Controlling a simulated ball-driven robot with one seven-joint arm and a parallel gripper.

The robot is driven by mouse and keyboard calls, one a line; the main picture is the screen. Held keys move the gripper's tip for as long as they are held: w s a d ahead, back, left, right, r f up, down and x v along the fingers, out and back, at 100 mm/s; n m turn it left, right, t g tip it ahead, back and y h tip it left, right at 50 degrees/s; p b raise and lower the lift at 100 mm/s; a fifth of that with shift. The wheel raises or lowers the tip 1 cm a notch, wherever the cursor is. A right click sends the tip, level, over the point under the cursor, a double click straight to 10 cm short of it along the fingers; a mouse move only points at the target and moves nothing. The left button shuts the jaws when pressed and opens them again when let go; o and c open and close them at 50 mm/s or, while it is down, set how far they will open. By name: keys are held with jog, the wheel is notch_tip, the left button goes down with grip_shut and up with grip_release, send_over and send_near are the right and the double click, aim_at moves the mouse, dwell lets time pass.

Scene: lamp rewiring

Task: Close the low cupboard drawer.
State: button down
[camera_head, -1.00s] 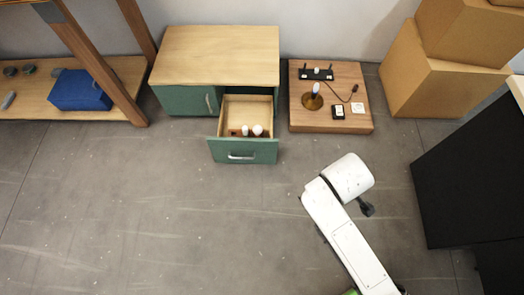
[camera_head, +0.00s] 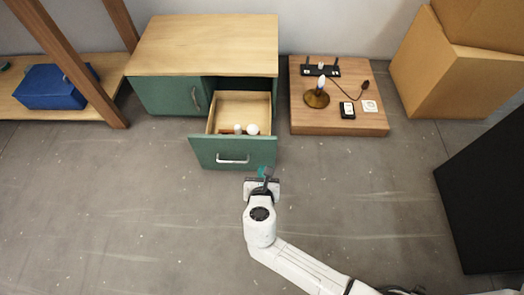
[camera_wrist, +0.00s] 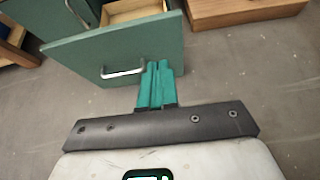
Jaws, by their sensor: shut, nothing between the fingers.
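The low cupboard (camera_head: 205,45) has a wooden top and green fronts. Its drawer (camera_head: 233,152) is pulled well out, with a green front and a pale metal handle (camera_head: 233,159). Two whitish bulb-like things and a reddish-brown item lie inside it. My gripper (camera_head: 268,171) is shut and empty, just in front of the drawer front near its lower right corner. In the wrist view the green fingers (camera_wrist: 158,70) are together, right of the handle (camera_wrist: 122,73), overlapping the drawer front (camera_wrist: 120,50). I cannot tell whether they touch it.
A low wooden platform (camera_head: 340,120) with a lamp (camera_head: 317,96), a black strip and small items stands right of the drawer. Cardboard boxes (camera_head: 450,75) and a black block are farther right. A shelf with a blue box (camera_head: 50,87) is at left. The floor in front is clear.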

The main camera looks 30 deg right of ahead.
jog(key=b, duration=0.6)
send_near(263, 140)
jog(key=x, duration=0.3)
jog(key=f+x, duration=0.1)
jog(key=x, duration=0.1)
jog(key=shift+s+f, duration=0.15)
jog(key=shift+w+d+b, duration=0.35)
jog(key=shift+w, duration=0.2)
